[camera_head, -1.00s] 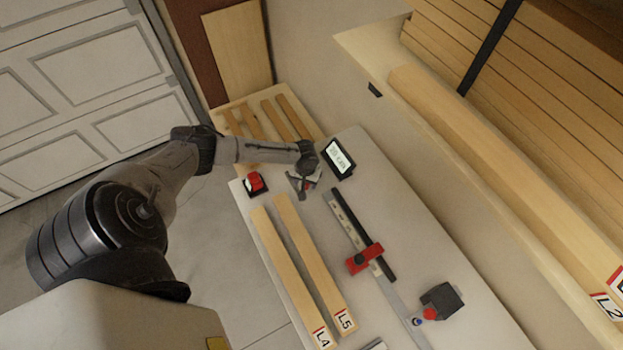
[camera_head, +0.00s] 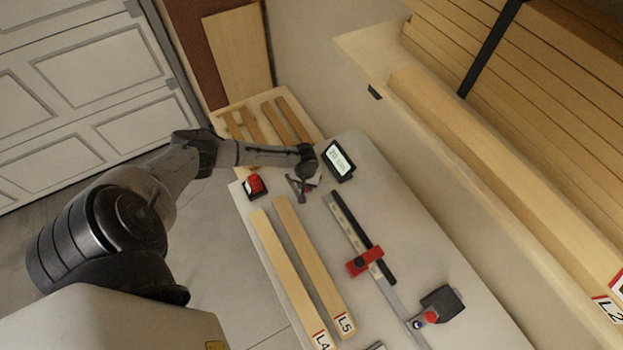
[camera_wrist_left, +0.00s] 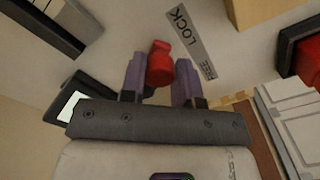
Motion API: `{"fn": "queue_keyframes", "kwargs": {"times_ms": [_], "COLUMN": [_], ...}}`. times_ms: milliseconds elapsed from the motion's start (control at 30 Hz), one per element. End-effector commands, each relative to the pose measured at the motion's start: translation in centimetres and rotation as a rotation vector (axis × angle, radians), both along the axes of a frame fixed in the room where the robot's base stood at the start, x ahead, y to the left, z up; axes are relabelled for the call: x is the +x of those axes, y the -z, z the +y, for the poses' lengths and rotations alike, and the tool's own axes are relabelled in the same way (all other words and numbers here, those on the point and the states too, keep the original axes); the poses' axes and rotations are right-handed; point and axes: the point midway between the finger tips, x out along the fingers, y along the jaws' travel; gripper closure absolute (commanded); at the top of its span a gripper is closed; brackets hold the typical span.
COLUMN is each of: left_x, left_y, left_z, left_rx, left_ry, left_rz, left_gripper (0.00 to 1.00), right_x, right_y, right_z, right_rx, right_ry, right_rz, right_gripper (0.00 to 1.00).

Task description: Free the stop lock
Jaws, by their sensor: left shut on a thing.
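In the left wrist view, a red lock knob (camera_wrist_left: 159,62) sits between the two fingers of my left gripper (camera_wrist_left: 159,80), which is shut on it. In the head view, my left gripper (camera_head: 302,190) is at the far end of the bench, just past the upper end of the measuring rail (camera_head: 350,222). The knob is mostly hidden there. A red stop block (camera_head: 365,260) sits on the rail. My right gripper is not in view.
A small display (camera_head: 338,160) stands close beside the gripper; its text is too small to read. A red button box (camera_head: 254,186) is to the left. Two wooden strips (camera_head: 312,265) lie along the bench. A dark block with a red knob (camera_head: 440,303) is at the near end.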

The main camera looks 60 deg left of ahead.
Motion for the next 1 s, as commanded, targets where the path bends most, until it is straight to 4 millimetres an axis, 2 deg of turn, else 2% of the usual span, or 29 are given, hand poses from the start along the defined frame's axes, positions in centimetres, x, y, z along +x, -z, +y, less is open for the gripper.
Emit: {"fn": "queue_keyframes", "kwargs": {"times_ms": [400, 1000], "left_x": [-0.9, -1.0], "left_y": [0.0, 0.1], "left_z": [1.8, 2.4], "left_rx": [0.003, 0.003], "left_ry": [-0.003, -0.001], "left_rz": [0.003, 0.001], "left_gripper": [0.77, 0.77], "right_x": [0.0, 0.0], "right_y": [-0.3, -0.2], "right_z": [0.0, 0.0], "right_rx": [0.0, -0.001], "right_ry": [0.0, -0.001], "right_rz": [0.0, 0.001], "right_gripper": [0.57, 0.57]}}
